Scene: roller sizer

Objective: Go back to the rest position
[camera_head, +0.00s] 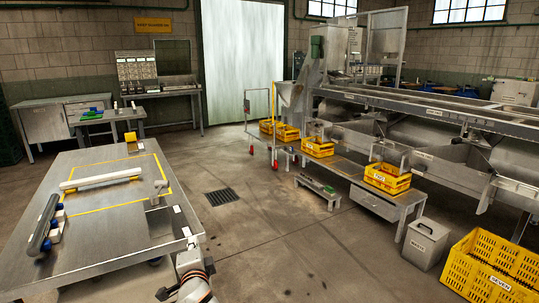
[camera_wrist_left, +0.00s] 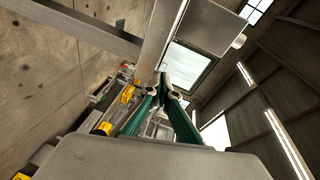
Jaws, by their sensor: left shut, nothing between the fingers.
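My left gripper (camera_head: 189,250) is at the bottom of the head view, just off the near right corner of the steel table (camera_head: 115,222). In the left wrist view its two green fingers (camera_wrist_left: 167,88) come together at the tips with nothing between them. My right gripper is not in view.
The roller sizer (camera_head: 420,100), yellow crates (camera_head: 388,178), a large yellow crate (camera_head: 490,270) and a grey bin (camera_head: 425,243) stand right. The middle floor is clear.

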